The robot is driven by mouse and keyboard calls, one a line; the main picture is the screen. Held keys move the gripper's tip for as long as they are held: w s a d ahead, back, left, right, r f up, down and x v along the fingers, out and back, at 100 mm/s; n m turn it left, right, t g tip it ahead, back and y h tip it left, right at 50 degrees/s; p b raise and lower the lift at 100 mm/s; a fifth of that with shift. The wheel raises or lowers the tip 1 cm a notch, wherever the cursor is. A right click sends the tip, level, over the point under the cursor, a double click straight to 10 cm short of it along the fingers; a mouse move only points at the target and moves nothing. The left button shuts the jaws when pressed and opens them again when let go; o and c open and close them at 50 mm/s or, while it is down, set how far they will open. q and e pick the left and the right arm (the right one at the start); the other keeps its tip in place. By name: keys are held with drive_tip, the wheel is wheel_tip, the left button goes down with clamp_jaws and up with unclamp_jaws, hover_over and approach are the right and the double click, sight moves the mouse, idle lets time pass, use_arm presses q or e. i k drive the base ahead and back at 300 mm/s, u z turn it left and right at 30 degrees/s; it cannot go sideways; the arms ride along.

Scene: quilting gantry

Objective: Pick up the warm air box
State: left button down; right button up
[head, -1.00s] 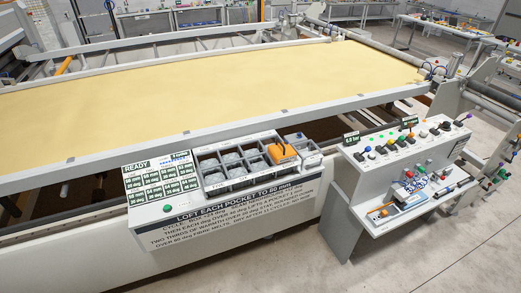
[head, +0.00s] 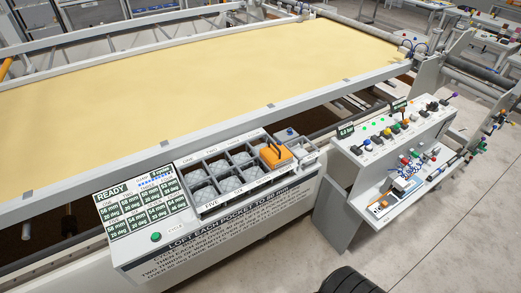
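An orange box with a dark handle on top (head: 275,155), which looks like the warm air box, sits at the right end of the divided pocket tray (head: 222,204) on the gantry's front panel. It covers part of the tray's right-hand pockets. The other pockets hold grey, puffy-looking pieces. Neither of my grippers is in view, and nothing is holding the orange box.
A display board reading READY (head: 135,212) and a green button (head: 156,237) are left of the tray. A grey holder (head: 303,149) is just right of the box. A control desk (head: 345,172) with levers stands further right. Yellow fabric (head: 190,90) stretches behind.

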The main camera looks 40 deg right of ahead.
sight(276, 155)
drive_tip(key=z, duration=0.4)
drive_tip(key=i, duration=0.9)
drive_tip(key=z, duration=0.55)
